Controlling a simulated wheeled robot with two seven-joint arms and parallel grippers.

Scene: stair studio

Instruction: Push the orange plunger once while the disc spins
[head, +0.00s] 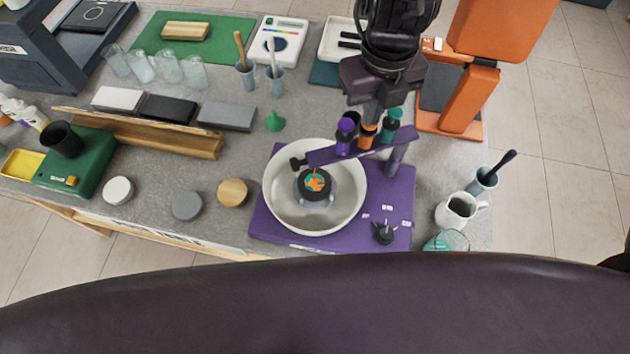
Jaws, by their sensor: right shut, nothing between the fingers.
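A purple machine base (275,225) carries a white bowl (345,215). In the bowl sits a small dark disc (314,184) with orange and teal patches on top; one picture does not show whether it spins. A purple arm over the bowl's right rim holds a row of plungers: purple (346,128), orange (367,132) and teal (391,122). My right gripper (370,112) is shut, pointing down directly above the orange plunger and hiding its top. I cannot tell whether they touch. My left gripper is not in view.
A black knob (384,232) stands on the base's front right. A white pitcher (457,210) and a cup with a brush (484,180) stand to the right. An orange stand (470,98) rises behind right.

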